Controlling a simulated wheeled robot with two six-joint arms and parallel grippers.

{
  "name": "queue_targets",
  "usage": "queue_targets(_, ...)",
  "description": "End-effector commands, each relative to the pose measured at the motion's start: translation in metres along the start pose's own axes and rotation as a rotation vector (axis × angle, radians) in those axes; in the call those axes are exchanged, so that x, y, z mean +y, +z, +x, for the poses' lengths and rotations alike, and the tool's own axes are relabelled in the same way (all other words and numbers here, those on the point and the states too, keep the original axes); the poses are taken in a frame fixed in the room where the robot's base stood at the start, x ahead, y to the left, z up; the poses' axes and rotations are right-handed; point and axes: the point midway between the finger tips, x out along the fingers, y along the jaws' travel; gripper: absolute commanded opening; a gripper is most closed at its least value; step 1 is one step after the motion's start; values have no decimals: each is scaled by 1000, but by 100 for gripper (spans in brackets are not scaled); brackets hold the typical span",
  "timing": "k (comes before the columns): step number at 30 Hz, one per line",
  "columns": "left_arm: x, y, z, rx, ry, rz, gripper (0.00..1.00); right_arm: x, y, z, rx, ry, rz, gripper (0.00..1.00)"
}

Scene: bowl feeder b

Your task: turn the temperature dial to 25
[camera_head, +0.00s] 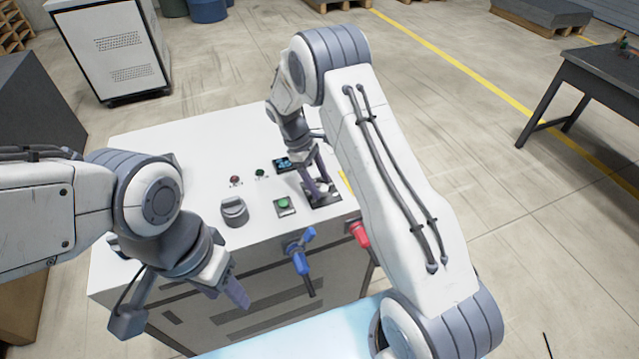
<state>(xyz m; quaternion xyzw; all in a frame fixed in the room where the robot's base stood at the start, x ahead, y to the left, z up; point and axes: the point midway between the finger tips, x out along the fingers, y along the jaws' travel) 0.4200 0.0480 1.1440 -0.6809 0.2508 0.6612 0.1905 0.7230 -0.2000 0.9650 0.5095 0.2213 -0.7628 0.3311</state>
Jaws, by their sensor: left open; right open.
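A large grey dial (234,211) stands on the white top of the machine cabinet, left of a green button (283,203). A dark plate (322,200) with a pale part on it lies to the right of the button. I cannot read any scale or label, so I cannot tell which is the temperature dial. My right gripper (318,190) is open, pointing down over the dark plate, its fingers hiding part of it; contact is unclear. My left gripper (230,290) is open and empty in front of the cabinet, below the grey dial and apart from it.
A small display (287,163) with blue marks and small red (235,179) and green (260,172) indicators sit further back on the cabinet top (190,130). A blue handle (301,262) and a red handle (358,233) stick out from its front. My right arm hides the cabinet's right side.

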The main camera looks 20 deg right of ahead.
Motion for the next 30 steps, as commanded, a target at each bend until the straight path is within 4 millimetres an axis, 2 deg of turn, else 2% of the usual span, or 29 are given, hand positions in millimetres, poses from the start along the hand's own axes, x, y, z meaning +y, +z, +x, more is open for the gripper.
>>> queue_targets(9,-1,1,18,0,0,1,50,0,-2,-59,6,4,0,70)
queue_targets(15,-2,1,22,0,0,1,50,0,-2,-88,2,2,-1,70)
queue_targets(21,-2,1,23,0,0,1,50,-1,0,-98,1,0,-1,70)
queue_targets(30,-2,1,23,0,0,1,50,-1,0,-98,1,0,-1,70)
